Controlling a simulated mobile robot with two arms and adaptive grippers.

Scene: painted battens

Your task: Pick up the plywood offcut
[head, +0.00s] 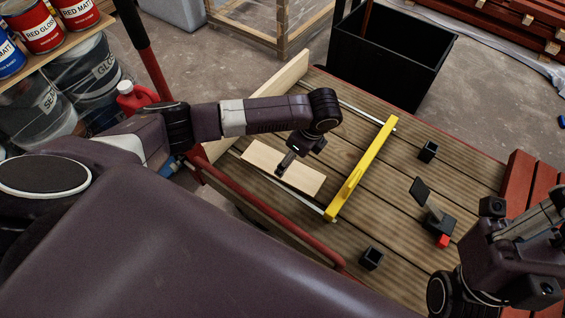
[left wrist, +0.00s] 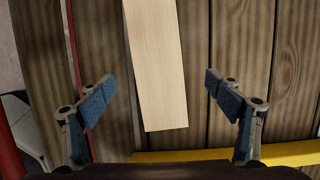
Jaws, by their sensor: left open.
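The plywood offcut (head: 308,182) is a pale flat rectangular board lying on the brown slatted deck top. It also shows in the left wrist view (left wrist: 155,65), running from the top edge to near the middle. My left gripper (head: 285,165) is over the offcut in the head view, hiding a small part of it. In the left wrist view the left gripper (left wrist: 160,83) is open, with one blue-padded finger on each side of the board and gaps between; neither touches it. My right arm is at the lower right of the head view, but I cannot make out its gripper.
A yellow bar (head: 362,168) lies across the slats right of the offcut. Small black blocks (head: 428,151) (head: 372,257) and a black-headed tool (head: 420,191) stand farther right. A black bin (head: 385,65) is behind. A red rail (head: 265,215) runs along the near edge.

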